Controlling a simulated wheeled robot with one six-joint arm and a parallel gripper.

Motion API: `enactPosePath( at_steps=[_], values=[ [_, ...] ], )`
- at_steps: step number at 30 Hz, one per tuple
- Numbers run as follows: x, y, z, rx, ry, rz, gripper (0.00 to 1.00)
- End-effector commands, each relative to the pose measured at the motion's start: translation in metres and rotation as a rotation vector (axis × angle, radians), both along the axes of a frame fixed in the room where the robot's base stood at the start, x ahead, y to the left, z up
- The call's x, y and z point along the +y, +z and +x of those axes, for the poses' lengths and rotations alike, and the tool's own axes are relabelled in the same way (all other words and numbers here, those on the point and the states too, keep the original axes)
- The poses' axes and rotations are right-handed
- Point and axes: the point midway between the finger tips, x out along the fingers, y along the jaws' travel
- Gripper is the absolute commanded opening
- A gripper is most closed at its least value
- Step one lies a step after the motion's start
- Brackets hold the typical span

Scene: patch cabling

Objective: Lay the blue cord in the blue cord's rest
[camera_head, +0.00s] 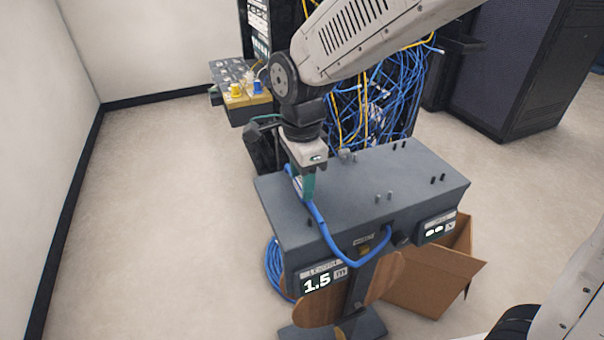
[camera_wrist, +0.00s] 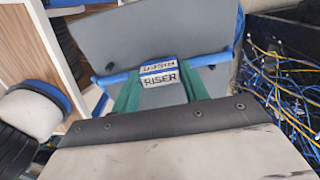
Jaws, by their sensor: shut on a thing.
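The blue cord (camera_head: 322,226) runs from my gripper (camera_head: 307,187) over the front edge of a grey bench box and loops up to its front face. My gripper's green fingers are shut on the cord near the box's left end. In the wrist view, the cord (camera_wrist: 215,58) crosses between the fingertips (camera_wrist: 160,86), with a white tag reading RISER (camera_wrist: 159,79) on it. Pairs of dark pegs (camera_head: 384,196) stand on the box top (camera_head: 345,190). I cannot tell which pegs form the blue cord's rest. Whether the cord touches the top is unclear.
The box front carries a 1.5 display (camera_head: 317,284) and a second display (camera_head: 435,231). A coil of blue cable (camera_head: 274,266) hangs at its left. An open cardboard carton (camera_head: 437,278) lies at right. Tangled blue and yellow cables (camera_head: 385,105) hang behind. The floor at left is clear.

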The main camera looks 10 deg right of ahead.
Motion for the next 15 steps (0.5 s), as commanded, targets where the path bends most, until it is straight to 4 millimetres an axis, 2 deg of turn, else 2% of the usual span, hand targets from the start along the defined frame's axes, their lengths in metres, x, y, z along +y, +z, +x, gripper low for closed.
enactPosePath(
  at_steps=[15],
  values=[
    [-0.0002,-0.0089,-0.0003,0.000,0.000,0.000,0.04]
  ],
)
